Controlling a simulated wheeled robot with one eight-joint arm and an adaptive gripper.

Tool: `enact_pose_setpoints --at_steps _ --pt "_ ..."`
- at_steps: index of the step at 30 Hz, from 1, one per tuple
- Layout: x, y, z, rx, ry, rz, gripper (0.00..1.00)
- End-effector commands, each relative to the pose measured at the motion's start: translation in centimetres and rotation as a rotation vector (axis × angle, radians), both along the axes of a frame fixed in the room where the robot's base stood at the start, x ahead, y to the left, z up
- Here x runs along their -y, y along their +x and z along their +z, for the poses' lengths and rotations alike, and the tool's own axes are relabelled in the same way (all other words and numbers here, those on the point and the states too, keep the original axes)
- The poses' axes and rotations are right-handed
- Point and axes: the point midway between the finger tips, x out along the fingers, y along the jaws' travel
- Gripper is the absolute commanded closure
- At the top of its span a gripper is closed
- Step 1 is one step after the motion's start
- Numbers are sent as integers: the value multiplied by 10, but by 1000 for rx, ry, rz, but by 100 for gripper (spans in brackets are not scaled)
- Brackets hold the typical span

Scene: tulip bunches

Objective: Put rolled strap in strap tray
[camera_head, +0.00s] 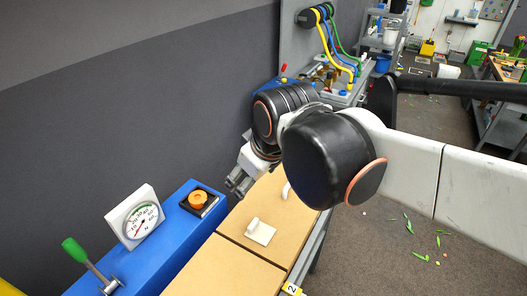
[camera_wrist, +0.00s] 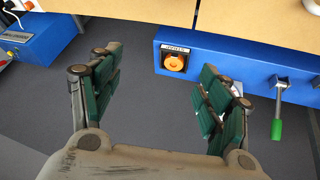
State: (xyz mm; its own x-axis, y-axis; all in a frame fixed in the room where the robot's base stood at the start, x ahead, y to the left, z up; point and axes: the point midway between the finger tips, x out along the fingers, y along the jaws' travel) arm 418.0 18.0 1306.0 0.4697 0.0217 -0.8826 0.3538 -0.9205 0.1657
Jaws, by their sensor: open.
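The rolled strap is an orange roll with a hole in its middle (camera_head: 198,197). It sits inside the small square black strap tray (camera_head: 212,206) on the blue bench section. In the wrist view, the orange roll (camera_wrist: 175,62) lies within the tray's black frame (camera_wrist: 160,64), beside a white label that reads like "STRAP". My gripper (camera_head: 236,184) is up and to the right of the tray in the head view. In the wrist view my gripper (camera_wrist: 157,78) has its green-padded fingers wide apart with nothing between them, and the roll appears apart from both fingers.
A white dial gauge (camera_head: 135,216) and a green-handled lever (camera_head: 88,262) stand left of the tray on the blue section. Tan boards (camera_head: 222,270) with a white hook plate (camera_head: 261,232) adjoin it at right. A grey wall is behind. Green scraps litter the floor.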

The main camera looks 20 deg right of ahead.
Motion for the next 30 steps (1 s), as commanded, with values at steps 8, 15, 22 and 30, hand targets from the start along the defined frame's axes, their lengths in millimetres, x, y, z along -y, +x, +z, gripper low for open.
enact_pose_setpoints --at_steps 8,15,22,30 --pt "16 -45 -16 105 158 -295 29" --pt "18 -52 -20 127 195 -356 29" --pt "18 -52 -20 126 194 -354 29" --pt "18 -52 -20 126 193 -352 29"
